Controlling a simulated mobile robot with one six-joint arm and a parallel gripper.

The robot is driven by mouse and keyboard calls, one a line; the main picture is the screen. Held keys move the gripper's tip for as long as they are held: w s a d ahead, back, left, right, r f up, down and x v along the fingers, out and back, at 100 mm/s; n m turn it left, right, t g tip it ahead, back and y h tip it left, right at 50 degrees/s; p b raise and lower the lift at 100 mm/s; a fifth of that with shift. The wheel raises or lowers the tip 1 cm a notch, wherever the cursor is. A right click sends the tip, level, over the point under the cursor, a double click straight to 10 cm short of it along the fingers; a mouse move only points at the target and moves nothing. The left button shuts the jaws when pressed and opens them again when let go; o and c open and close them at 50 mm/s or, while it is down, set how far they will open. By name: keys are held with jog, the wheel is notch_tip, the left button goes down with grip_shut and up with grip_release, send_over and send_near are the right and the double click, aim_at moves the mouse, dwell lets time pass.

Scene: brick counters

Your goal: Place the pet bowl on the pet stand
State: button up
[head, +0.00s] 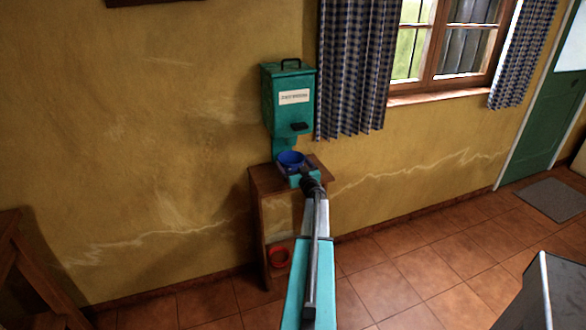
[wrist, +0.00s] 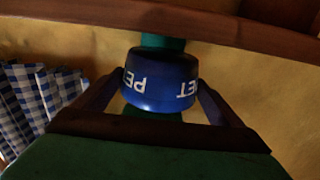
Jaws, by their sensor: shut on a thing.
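The pet bowl (head: 291,157) is blue and sits in front of my gripper, over the wooden stand (head: 262,180) and below a teal dispenser. In the wrist view the bowl (wrist: 160,80) shows white lettering upside down, with one finger at each side. My gripper (head: 294,170) is shut on the bowl; its fingers (wrist: 158,88) flank it in the wrist view. The bowl looks about level. I cannot tell whether its base touches the stand top or is just above it. My arm hides part of the stand.
The teal dispenser (head: 288,98) is on the wall close behind the bowl. A red bowl (head: 279,257) sits low inside the stand. Checked curtains (head: 352,70) hang to the right. A dark-topped counter (head: 548,295) stands at lower right. The tiled floor between is clear.

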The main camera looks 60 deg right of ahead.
jog(key=shift+f, duration=1.15)
jog(key=shift+f, duration=0.15)
jog(key=o, duration=0.9)
jog(key=shift+o, duration=0.2)
jog(key=b+v, duration=0.1)
jog(key=v, duration=1.1)
